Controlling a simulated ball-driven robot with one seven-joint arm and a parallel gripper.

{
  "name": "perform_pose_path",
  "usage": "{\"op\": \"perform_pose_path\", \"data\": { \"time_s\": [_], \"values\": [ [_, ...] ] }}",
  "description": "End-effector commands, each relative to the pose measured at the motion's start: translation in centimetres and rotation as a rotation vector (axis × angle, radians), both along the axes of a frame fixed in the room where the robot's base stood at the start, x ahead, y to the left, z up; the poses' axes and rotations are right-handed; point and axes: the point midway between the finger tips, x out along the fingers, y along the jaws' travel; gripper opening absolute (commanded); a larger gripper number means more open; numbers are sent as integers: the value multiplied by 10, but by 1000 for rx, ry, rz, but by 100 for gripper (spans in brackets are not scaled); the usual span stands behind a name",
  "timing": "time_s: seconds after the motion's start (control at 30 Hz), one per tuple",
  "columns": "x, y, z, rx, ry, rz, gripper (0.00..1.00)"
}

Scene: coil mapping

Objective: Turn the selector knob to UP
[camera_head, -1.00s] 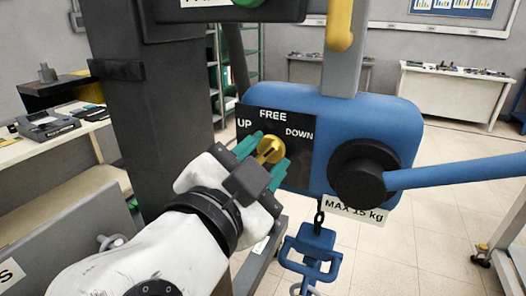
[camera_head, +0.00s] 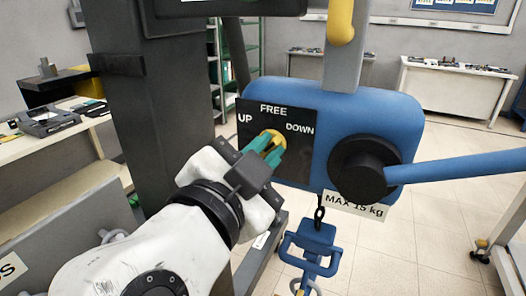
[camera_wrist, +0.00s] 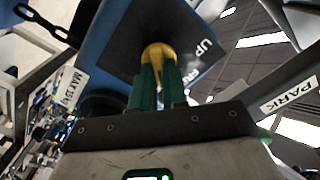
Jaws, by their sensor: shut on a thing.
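The yellow selector knob (camera_head: 276,138) sits on a black plate (camera_head: 302,163) on the front of the blue hoist. The plate is marked UP at left, FREE at top and DOWN at right. My gripper (camera_head: 268,149) has its green fingers shut on the knob. In the wrist view the knob (camera_wrist: 158,53) shows between the fingertips (camera_wrist: 158,75), with the UP label (camera_wrist: 205,47) to its right. The fingers hide much of the knob in the head view, so I cannot tell exactly which label it points to.
A black hub (camera_head: 362,170) with a blue crank arm (camera_head: 465,173) sticks out to the right of the plate. A blue hook block (camera_head: 312,245) hangs below on a chain. A dark column (camera_head: 160,110) stands close on the left.

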Motion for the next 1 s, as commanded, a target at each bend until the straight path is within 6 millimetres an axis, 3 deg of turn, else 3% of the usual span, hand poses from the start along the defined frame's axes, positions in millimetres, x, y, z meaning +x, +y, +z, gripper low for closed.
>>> {"op": "perform_pose_path", "data": {
  "time_s": [0.37,1.0],
  "values": [
    [0,0,0,-118,42,-2,0],
    [2,4,4,-666,242,-1,0]
  ]
}}
